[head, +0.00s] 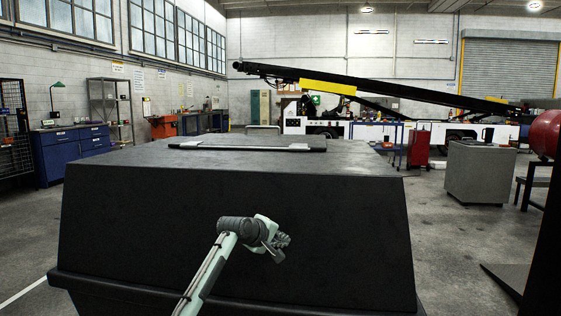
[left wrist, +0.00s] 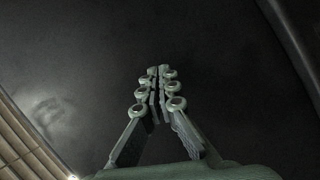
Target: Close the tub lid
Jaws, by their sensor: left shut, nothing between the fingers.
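The large black tub lid (head: 130,215) fills the middle of the head view, with sloping sides, a flat top and a bar-like handle (head: 247,147) on top. Its lower lip (head: 60,279) runs along the tub body (head: 95,305), which shows only as a strip at the bottom. The lid looks down over the tub; I cannot tell if any gap is left. My left gripper (head: 283,243) is in front of the lid's near face, shut and empty. In the left wrist view the fingertips (left wrist: 158,72) are together before a dark surface (left wrist: 225,60); contact is unclear. My right gripper is not in view.
A belt loader (head: 380,88) stands behind the tub. A blue workbench (head: 75,150) is at the left, a grey cabinet (head: 480,172) and a red cart (head: 419,147) at the right. The floor (head: 445,240) right of the tub is mostly clear.

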